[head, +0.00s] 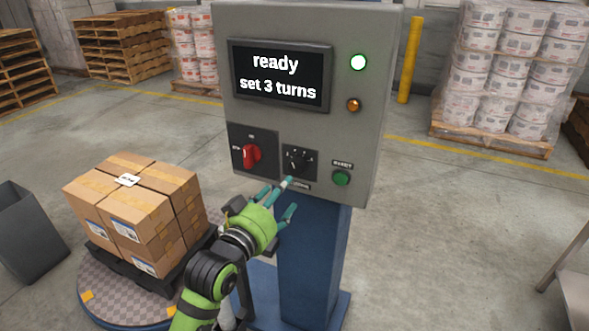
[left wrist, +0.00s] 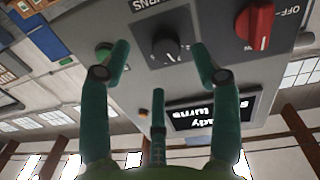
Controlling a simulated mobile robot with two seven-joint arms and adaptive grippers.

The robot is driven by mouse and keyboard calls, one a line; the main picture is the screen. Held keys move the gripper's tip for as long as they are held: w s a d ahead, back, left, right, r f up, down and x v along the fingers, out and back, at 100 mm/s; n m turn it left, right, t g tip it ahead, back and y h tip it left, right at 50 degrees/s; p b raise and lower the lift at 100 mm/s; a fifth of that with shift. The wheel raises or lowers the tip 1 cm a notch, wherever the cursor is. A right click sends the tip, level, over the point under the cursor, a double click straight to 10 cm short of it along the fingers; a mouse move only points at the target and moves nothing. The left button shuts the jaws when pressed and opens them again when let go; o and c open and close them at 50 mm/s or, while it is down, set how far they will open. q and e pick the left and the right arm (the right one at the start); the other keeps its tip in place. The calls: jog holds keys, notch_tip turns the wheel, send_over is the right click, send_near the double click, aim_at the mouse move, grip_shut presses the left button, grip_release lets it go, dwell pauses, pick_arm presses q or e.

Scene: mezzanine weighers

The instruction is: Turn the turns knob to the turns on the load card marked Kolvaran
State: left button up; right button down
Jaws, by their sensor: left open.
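The turns knob (head: 297,160) is a black dial on the grey control panel (head: 300,20), below the screen. The left wrist view shows the panel upside down, with the knob (left wrist: 165,48) ahead between two of my teal fingers. My left gripper (head: 288,196) is open just below and in front of the knob; I see no clear contact. The screen (head: 280,76) reads "ready" and "set 3 turns". A small white card (head: 127,180) lies on the stacked cartons (head: 130,212); its writing is too small to read. My right gripper is not in view.
A red switch (head: 251,156) sits left of the knob and a green button (head: 341,178) right of it. The cartons stand on a turntable (head: 98,288) at left. Open floor lies right of the blue post (head: 308,260).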

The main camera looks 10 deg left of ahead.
aim_at(295, 169)
pick_arm(q)
jog(key=w, duration=0.1)
jog(key=w+r+p, duration=0.1)
jog(key=w, duration=0.1)
jog(key=w+d+r, duration=0.1)
jog(key=w, duration=0.1)
jog(key=shift+w, duration=0.2)
jog(key=shift+w+d+f, duration=0.1)
jog(key=shift+w+d, duration=0.1)
jog(key=shift+w, duration=0.4)
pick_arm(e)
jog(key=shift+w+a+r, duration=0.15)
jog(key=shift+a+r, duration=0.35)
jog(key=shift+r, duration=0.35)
pick_arm(q)
jog(key=c, duration=1.1)
